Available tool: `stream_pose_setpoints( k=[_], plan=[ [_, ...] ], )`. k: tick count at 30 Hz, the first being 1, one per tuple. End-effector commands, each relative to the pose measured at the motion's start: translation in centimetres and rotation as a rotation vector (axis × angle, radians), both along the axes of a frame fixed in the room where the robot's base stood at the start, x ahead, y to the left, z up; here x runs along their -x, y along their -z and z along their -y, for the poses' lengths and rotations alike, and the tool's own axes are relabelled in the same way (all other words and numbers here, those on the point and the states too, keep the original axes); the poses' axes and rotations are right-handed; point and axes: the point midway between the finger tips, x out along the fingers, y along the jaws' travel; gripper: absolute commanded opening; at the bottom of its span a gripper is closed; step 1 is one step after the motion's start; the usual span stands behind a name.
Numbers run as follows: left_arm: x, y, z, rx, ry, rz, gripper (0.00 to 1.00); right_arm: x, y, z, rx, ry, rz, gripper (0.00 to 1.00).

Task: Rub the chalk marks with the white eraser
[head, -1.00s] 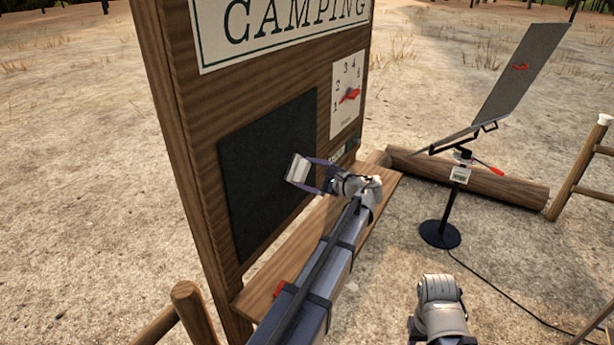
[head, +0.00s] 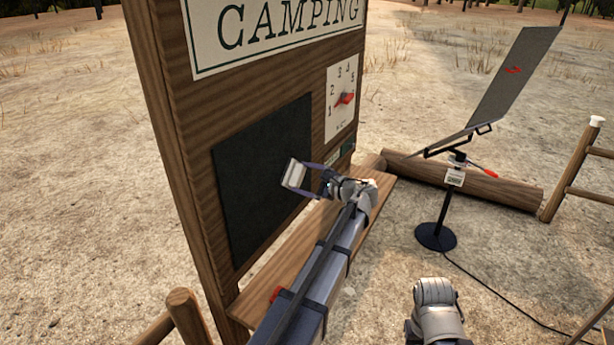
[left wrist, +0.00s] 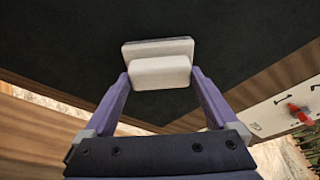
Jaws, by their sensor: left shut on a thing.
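My left gripper (head: 310,180) is shut on the white eraser (head: 294,173) in front of the dark chalkboard (head: 250,200). In the left wrist view the eraser (left wrist: 160,68) sits between the two purple fingers, with its pad side toward the board (left wrist: 60,40). I cannot tell whether the pad touches the board. No chalk marks show on the visible part of the board in either view; the eraser and gripper hide a part of it. My right arm shows at the bottom right of the head view, but its gripper is not seen.
The board is on a wooden stand with a CAMPING sign (head: 285,35), a dial (head: 342,98) with a red pointer, and a wooden shelf (head: 275,270) below. A tilted grey panel on a stand (head: 436,237), a log (head: 490,186) and a wooden rail (head: 575,160) stand to the right.

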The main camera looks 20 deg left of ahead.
Motion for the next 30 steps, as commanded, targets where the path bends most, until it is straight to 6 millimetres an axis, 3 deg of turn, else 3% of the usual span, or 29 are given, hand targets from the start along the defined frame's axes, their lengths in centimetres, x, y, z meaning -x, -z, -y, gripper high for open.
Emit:
stream_pose_setpoints(
  k=[3, 14, 24, 30],
  plan=[
    [1.1, 0.0, -0.1, -0.001, -0.002, 0.000, 0.48, 0.0, 0.0, 0.0, 0.000, 0.000, 0.000, 0.50],
    [1.8, 0.0, -0.1, -0.001, -0.001, 0.000, 0.48, 0.0, 0.0, 0.0, 0.000, 0.000, 0.000, 0.50],
    [4.4, 0.0, -0.6, 0.000, -0.001, 0.000, 0.48, 0.0, 0.0, 0.0, 0.000, 0.000, 0.000, 0.50],
    [4.6, 0.0, -0.7, 0.000, -0.003, -0.001, 0.48, 0.0, 0.0, 0.0, 0.000, 0.000, 0.000, 0.50]
  ],
)
